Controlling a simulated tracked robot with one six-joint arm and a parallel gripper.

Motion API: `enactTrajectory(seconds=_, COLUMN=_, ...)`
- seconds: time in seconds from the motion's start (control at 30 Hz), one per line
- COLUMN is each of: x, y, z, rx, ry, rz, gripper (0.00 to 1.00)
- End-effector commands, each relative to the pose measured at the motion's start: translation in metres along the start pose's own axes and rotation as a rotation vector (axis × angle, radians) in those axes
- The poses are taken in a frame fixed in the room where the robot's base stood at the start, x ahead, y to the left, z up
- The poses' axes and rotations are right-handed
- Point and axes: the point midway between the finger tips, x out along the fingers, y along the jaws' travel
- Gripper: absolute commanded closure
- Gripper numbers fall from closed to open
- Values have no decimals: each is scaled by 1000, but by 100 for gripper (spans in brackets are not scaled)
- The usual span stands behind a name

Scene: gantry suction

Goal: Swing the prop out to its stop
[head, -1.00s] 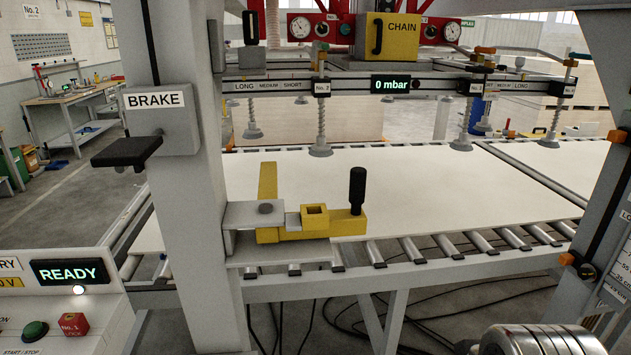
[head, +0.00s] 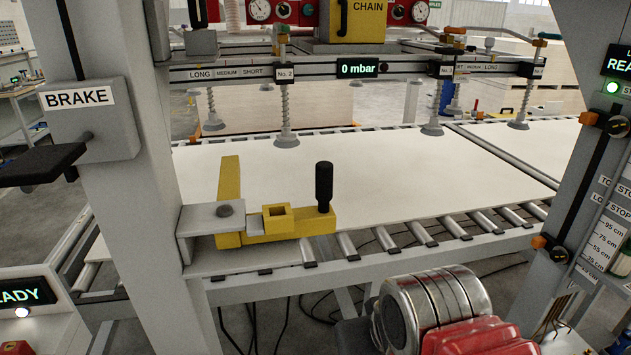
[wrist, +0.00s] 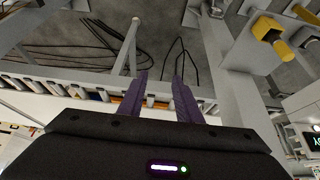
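The prop (head: 285,224) is a yellow bar lying flat on a grey bracket at the near edge of the roller conveyor. A black upright handle (head: 324,184) stands at its right end.
A grey post (head: 125,150) with the BRAKE box (head: 95,130) and black pedal-like lever (head: 38,166) stands left. Suction cups (head: 287,141) hang over the white panel (head: 390,180). Another post (head: 585,170) with a height scale stands right.

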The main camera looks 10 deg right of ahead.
Motion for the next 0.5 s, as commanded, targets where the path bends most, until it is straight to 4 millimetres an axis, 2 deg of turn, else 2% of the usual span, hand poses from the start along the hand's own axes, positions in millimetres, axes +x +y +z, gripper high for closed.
enactTrajectory(seconds=0.07, x=0, y=0, z=0, rx=0, ry=0, rz=0, gripper=69)
enactTrajectory(seconds=0.27, x=-4, y=0, z=-6, rx=-6, ry=-2, rz=-2, gripper=55)
enactTrajectory(seconds=0.37, x=-10, y=0, z=-17, rx=-18, ry=-10, rz=-7, gripper=54)
enactTrajectory(seconds=0.5, x=-24, y=-7, z=-43, rx=-57, ry=-25, rz=-21, gripper=54)
